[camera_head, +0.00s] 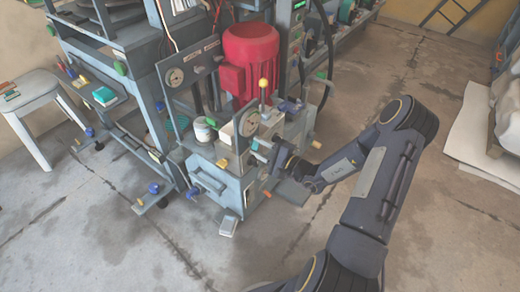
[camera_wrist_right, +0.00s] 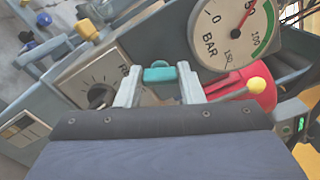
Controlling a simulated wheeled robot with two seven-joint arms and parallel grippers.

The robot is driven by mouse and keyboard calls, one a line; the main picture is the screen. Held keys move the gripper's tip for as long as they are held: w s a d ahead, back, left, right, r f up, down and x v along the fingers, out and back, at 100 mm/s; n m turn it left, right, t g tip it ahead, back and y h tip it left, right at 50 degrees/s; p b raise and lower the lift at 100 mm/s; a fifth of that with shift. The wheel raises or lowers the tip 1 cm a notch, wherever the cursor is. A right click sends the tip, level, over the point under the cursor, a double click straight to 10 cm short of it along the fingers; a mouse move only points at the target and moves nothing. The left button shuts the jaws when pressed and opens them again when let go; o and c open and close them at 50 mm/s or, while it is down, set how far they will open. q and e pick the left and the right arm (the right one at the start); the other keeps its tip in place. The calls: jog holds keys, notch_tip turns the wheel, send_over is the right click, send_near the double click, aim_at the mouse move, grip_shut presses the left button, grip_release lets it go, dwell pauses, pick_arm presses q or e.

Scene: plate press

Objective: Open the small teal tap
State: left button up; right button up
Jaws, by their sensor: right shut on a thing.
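The small teal tap (camera_wrist_right: 160,73) shows in the right wrist view, a short teal piece between the two pale fingers of my right gripper (camera_wrist_right: 158,82). The gripper is shut on it. In the head view my right gripper (camera_head: 262,150) reaches the front of the grey hydraulic unit (camera_head: 212,172), just below a pressure gauge. The tap itself is too small and covered to make out there. My left gripper is not in view.
A BAR gauge (camera_wrist_right: 236,28) sits close above the right finger, and a dial plate (camera_wrist_right: 95,84) is at the left. A yellow-knobbed lever (camera_head: 263,84) stands before the red motor (camera_head: 250,58). A white stool (camera_head: 32,98) stands at the left.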

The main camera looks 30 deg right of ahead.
jog(key=n+b, duration=0.3)
jog(key=n, duration=0.1)
jog(key=shift+f+n, duration=0.15)
jog(key=shift+n, duration=0.25)
dwell(0.4)
jog(key=o, duration=1)
jog(key=p+v, duration=0.1)
jog(key=v, duration=0.7)
jog(key=shift+w, duration=0.1)
